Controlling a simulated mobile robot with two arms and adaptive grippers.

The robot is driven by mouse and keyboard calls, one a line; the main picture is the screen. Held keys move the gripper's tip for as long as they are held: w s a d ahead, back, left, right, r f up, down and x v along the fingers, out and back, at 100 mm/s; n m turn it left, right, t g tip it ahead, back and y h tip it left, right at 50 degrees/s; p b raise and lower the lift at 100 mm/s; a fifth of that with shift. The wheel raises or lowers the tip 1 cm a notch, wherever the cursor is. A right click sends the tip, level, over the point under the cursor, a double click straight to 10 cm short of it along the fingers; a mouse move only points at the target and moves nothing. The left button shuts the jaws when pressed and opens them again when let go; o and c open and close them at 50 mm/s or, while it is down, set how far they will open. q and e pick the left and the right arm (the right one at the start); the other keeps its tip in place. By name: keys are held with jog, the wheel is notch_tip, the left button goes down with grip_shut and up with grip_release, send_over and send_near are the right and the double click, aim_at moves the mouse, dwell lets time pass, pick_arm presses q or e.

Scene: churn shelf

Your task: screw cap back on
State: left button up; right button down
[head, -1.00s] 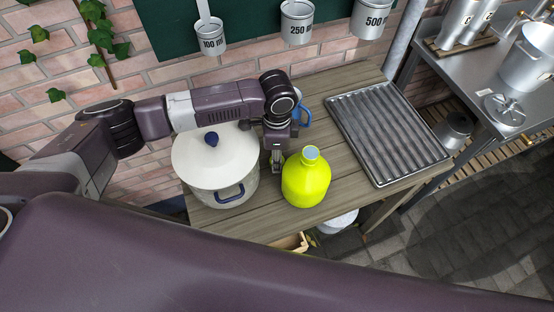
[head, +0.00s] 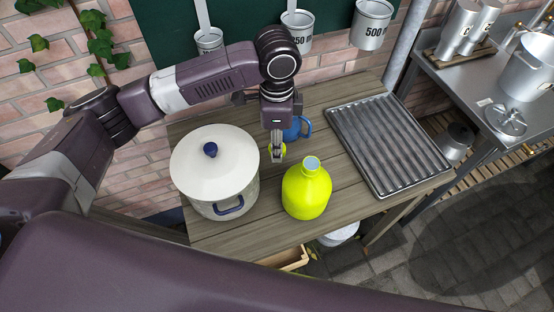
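The yellow-green bottle (head: 306,192) stands upright on the wooden table, its neck uncapped and showing a pale blue opening. My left gripper (head: 278,158) points down just left of and behind the bottle neck, apart from it. A small yellow-green piece (head: 284,149), probably the cap, shows at both sides of the fingers. The fingers partly hide it, so I cannot tell whether they grip it or it lies behind them. My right gripper is not in view.
A white lidded pot (head: 214,172) stands close on the left. A blue mug (head: 302,127) is behind the gripper. A ribbed metal tray (head: 388,145) covers the table's right side. Measuring cups (head: 372,24) hang on the wall behind.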

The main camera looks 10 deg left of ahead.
pick_arm(q)
notch_tip(320, 180, up, 8)
jog(key=shift+r+b, duration=0.25)
jog(key=shift+b, duration=0.05)
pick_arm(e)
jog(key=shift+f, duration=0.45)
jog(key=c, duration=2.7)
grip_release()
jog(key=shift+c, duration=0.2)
